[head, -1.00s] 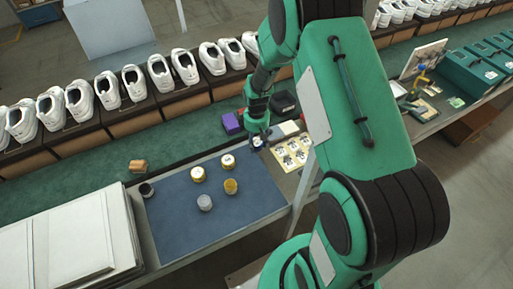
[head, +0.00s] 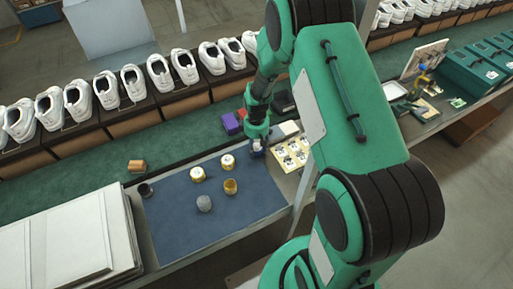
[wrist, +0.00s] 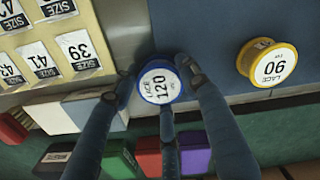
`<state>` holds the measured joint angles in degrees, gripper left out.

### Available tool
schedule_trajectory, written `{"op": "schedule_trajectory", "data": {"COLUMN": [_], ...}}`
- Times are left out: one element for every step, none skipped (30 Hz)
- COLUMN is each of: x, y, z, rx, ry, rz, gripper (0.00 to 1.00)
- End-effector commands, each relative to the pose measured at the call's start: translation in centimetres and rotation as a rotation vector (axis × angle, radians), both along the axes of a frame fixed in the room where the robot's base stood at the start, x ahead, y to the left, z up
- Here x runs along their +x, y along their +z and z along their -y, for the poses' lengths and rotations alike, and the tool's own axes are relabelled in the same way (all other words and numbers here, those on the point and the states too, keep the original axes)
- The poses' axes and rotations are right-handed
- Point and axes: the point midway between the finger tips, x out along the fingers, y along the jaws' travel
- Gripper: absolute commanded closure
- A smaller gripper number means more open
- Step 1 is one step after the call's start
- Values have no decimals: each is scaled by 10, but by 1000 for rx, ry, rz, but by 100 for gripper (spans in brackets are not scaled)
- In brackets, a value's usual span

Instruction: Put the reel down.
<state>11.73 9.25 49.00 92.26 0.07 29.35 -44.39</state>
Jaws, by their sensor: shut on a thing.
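A blue-rimmed reel (wrist: 160,86) with a white label reading LACE 120 sits between the fingers of my gripper (wrist: 160,80) in the wrist view. The fingers are shut on it from both sides, with a third finger below it in the picture. In the head view my gripper (head: 257,149) is over the right end of the blue mat (head: 235,205), by the sheet of size labels (head: 291,153). The fingers mostly hide the reel there. I cannot tell whether the reel touches the surface beneath.
A yellow reel marked 90 (wrist: 272,65) lies on the mat, apart from my gripper. Purple (head: 231,123) and black boxes stand behind my gripper. The mat's front part is clear.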

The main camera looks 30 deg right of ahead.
Motion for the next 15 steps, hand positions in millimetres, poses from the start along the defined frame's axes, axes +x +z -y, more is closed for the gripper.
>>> {"op": "schedule_trajectory", "data": {"x": [0, 0, 0, 0, 0, 0, 0, 0, 0, 0, 0, 0, 0, 0, 0], "y": [-2, -2, -3, -4, -5, -5, -6, -6, -5, -5, -5, -5, -5, -5, -5], "z": [0, 0, 0, 0, 0, 0, 0, 0, 0, 0, 0, 0, 0, 0, 0], "rx": [0, 0, 0, 0, 0, 0, 0, 0, 0, 0, 0, 0, 0, 0, 0], "ry": [0, 0, 0, 0, 0, 0, 0, 0, 0, 0, 0, 0, 0, 0, 0], "rz": [0, 0, 0, 0, 0, 0, 0, 0, 1, 0, 0, 0, 0, 0, 0], "gripper": [82, 82, 82, 82, 82, 82, 82, 52, 44, 38, 37, 37, 37, 37, 37]}}
